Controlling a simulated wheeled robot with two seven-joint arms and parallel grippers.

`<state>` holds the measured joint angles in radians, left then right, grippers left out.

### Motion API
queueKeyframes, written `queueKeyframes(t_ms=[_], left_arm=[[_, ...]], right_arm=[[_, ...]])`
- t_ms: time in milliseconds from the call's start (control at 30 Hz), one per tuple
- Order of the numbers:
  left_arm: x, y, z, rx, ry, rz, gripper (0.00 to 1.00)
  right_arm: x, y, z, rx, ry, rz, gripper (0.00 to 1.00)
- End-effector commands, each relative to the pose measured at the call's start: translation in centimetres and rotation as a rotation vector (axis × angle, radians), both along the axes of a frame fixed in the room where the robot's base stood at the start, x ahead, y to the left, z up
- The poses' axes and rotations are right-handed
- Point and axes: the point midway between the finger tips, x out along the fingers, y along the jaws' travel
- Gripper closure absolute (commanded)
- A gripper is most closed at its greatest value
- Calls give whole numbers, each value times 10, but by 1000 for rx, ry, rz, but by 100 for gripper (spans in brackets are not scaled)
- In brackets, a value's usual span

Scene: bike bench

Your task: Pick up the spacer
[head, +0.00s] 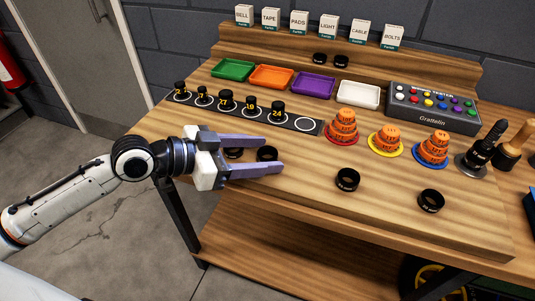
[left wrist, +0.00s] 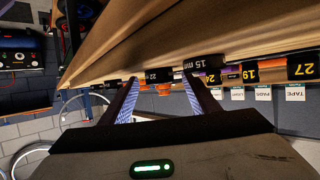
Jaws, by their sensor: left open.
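Several black ring-shaped spacers lie on the wooden bench. One spacer (head: 267,154) is between the fingertips of my left gripper (head: 273,155), and another black ring (head: 233,153) is deeper between the fingers, partly hidden. Two more spacers lie apart, one in the middle front (head: 347,180) and one front right (head: 431,201). My left gripper is open and low over the bench; I cannot tell whether it touches a ring. In the left wrist view its fingers (left wrist: 160,78) are spread, and a spacer marked 15 mm (left wrist: 208,64) shows beside the right-hand finger.
Behind the gripper is a dark strip (head: 305,124) with several black numbered sockets. Stacked orange pieces stand on a red dish (head: 342,139), a yellow dish (head: 386,151) and a blue dish (head: 431,163). Coloured trays (head: 233,69) are farther back. The bench's front middle is mostly clear.

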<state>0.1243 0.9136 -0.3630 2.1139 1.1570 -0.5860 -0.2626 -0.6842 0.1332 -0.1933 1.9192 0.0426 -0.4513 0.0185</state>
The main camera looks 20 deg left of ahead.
Motion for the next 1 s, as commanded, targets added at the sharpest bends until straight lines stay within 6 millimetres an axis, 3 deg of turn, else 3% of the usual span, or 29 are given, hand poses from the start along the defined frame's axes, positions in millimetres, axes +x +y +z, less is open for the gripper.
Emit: queueKeyframes(t_ms=[33,300,633,1000], left_arm=[[0,0,0,0,0,0,45],[0,0,0,0,0,0,89],[0,0,10,0,-4,-1,89],[0,0,81,1,-7,0,89]], right_arm=[[0,0,0,0,-1,0,69],[2,1,3,2,-7,0,69],[3,2,6,4,-10,1,69],[-1,1,8,5,-3,0,69]])
